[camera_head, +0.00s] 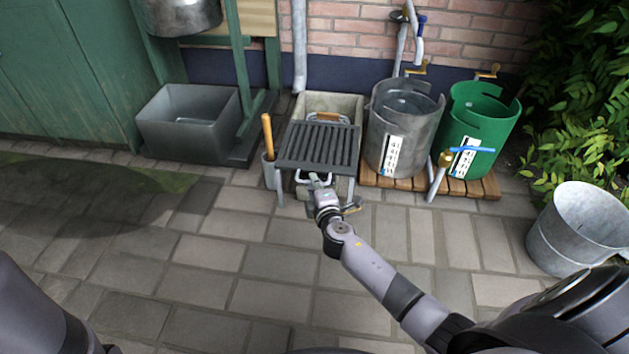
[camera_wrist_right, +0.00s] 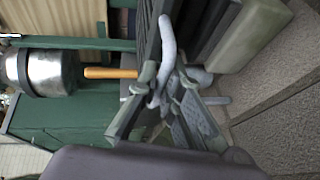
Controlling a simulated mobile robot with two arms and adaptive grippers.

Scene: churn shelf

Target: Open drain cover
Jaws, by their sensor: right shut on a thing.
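The drain cover (camera_head: 320,145) is a dark slatted grate in front of a pale stone basin (camera_head: 345,103) by the wall. The basin's back part shows behind the cover; the rest is hidden. My right gripper (camera_head: 320,181) is at the cover's front edge, shut on its pale bar handle. In the right wrist view the handle (camera_wrist_right: 167,45) passes between the fingers of the gripper (camera_wrist_right: 172,85), and the cover's slats (camera_wrist_right: 148,40) are close beside it. I cannot tell how far the cover is tilted. My left gripper is out of view.
A wooden-handled tool (camera_head: 267,135) stands left of the cover. A metal churn (camera_head: 403,130) and a green churn (camera_head: 478,130) stand on wooden slats at right. A grey tub (camera_head: 188,125) is at left, a bucket (camera_head: 580,230) at right. The paving (camera_head: 270,250) in front is clear.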

